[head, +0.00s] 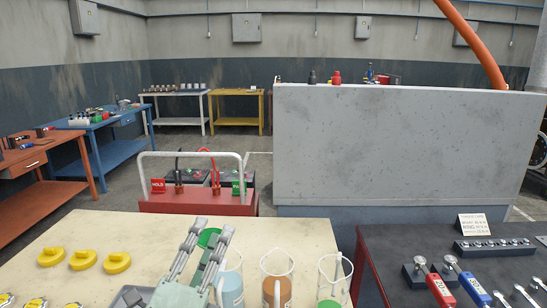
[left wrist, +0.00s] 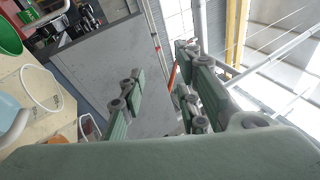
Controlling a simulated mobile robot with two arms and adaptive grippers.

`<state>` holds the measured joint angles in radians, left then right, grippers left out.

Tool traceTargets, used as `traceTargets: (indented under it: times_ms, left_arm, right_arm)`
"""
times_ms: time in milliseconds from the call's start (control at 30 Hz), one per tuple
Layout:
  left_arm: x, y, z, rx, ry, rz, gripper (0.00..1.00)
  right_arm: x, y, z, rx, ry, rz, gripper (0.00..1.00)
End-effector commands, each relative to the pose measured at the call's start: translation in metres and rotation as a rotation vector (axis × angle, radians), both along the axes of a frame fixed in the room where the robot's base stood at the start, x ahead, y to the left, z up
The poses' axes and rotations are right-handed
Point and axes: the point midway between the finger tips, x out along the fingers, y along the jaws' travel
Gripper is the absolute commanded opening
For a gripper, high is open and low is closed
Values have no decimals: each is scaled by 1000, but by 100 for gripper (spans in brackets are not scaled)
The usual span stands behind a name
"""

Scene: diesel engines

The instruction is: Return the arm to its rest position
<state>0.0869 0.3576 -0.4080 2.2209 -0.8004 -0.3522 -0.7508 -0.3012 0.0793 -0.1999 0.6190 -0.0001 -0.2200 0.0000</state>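My left gripper (head: 212,228) stands over the front of the cream table in the head view, its fingers pointing up and away. In the left wrist view its two green-grey fingers (left wrist: 165,85) are spread apart with nothing between them. Part of a green round thing (head: 209,238) shows behind the fingers; I cannot tell that they touch it. My right gripper is not in view.
Beakers with pale blue (head: 230,285), brown (head: 277,291) and green (head: 329,302) contents stand right of my gripper. Yellow caps (head: 83,260) lie left on the cream table (head: 150,235). A dark table (head: 400,240) holds tools. A grey block (head: 390,150) stands behind.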

Motion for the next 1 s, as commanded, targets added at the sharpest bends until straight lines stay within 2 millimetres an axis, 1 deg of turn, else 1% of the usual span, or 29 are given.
traceTargets:
  times_ms: [33, 67, 100, 167, 200, 267, 300, 367, 400, 467, 500, 567, 600, 667, 700, 867, 1000]
  left_arm:
    - [0, 22, -33, -154, 145, 40, 30]
    - [-1, 35, -52, -245, 227, 68, 30]
    - [-4, 50, -78, -361, 333, 105, 30]
    - [-15, 69, -119, -522, 483, 165, 30]
    - [-25, 79, -147, -624, 579, 209, 30]
    - [-45, 91, -187, -768, 716, 279, 30]
    - [-62, 96, -212, -859, 805, 327, 30]
    - [-88, 101, -246, -981, 926, 404, 30]
    - [-106, 103, -265, -1052, 997, 452, 30]
    - [-132, 104, -289, -1145, 1091, 522, 30]
    - [-149, 103, -301, -1197, 1144, 564, 30]
    - [-173, 102, -318, -1264, 1218, 626, 30]
    - [-188, 100, -327, -1303, 1263, 668, 30]
    - [-210, 98, -338, -1357, 1324, 725, 30]
    - [-225, 96, -344, -1389, 1361, 764, 30]
    - [-280, 88, -362, -1496, 1501, 915, 30]
    - [-270, 86, -401, -1489, 1512, 930, 30]
  right_arm:
    - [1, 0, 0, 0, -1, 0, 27]
    - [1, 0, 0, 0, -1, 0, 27]
    - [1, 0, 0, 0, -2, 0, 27]
    - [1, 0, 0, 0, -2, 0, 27]
    - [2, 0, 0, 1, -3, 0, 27]
    - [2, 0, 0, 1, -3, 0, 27]
    - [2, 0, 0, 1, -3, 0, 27]
    - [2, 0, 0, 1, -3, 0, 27]
    - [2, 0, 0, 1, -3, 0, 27]
    - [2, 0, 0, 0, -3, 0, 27]
    - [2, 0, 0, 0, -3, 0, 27]
    - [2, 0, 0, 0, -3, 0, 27]
    - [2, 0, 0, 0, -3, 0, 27]
    - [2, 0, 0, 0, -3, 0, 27]
    - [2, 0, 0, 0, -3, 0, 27]
    - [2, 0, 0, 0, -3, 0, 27]
    - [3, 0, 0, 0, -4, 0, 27]
